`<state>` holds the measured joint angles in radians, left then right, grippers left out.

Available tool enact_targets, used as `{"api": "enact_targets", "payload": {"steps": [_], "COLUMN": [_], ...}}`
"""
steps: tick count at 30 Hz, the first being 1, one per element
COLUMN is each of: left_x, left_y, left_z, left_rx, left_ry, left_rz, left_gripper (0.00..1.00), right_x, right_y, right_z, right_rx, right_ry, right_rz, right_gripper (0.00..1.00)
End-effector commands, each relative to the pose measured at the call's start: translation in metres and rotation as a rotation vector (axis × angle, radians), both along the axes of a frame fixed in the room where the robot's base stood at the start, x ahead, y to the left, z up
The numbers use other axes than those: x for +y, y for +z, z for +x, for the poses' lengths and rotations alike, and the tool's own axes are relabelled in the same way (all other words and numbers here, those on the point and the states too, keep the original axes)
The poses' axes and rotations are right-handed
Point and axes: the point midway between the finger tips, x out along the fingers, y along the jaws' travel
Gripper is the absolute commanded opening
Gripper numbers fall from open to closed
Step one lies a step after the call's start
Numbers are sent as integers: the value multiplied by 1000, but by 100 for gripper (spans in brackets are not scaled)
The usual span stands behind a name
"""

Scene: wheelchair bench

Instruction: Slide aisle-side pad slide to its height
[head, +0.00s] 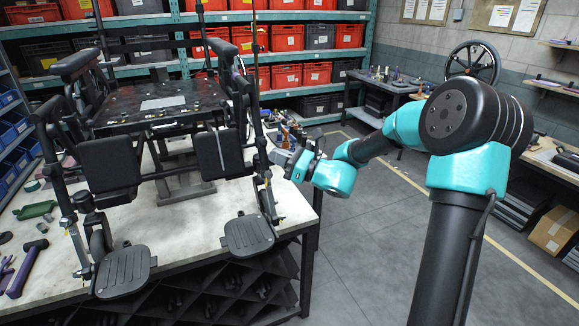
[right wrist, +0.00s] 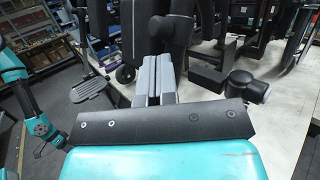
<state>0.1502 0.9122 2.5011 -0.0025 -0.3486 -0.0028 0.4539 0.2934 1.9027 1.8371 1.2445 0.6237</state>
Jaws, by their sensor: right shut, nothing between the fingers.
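The wheelchair stands on the bench. Its aisle-side calf pad (head: 218,153) is the black pad on the right, beside the right legrest tube (head: 262,160). The pad slide itself is too small to tell apart from the legrest fittings. My right gripper (head: 285,158) is just right of that tube, shut and empty. In the right wrist view the grey fingers (right wrist: 154,75) lie together, and their tips appear close to a black rounded fitting (right wrist: 172,32). I cannot tell whether they touch it.
The aisle-side footplate (head: 248,235) juts over the bench's front edge, below my right gripper. The other calf pad (head: 110,163) and footplate (head: 123,271) are at the left. Several small items stand on the bench (head: 292,212) behind the gripper. The floor aisle (head: 355,245) is clear.

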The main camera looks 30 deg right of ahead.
Motion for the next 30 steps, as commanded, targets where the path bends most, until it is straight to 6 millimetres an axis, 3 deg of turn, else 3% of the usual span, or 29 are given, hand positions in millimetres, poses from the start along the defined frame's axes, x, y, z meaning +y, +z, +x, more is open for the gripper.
{"api": "enact_targets", "payload": {"steps": [21, 30], "left_x": [0, 0], "left_y": [0, 0], "left_z": [0, 0], "left_rx": [0, 0], "left_ry": [0, 0], "left_rz": [0, 0], "left_gripper": [43, 43], "right_x": [7, 7], "right_y": [26, 25], "right_z": [12, 12], "right_rx": [-2, 2], "right_ry": [1, 1], "right_rz": [0, 1], "right_gripper": [0, 0]}}
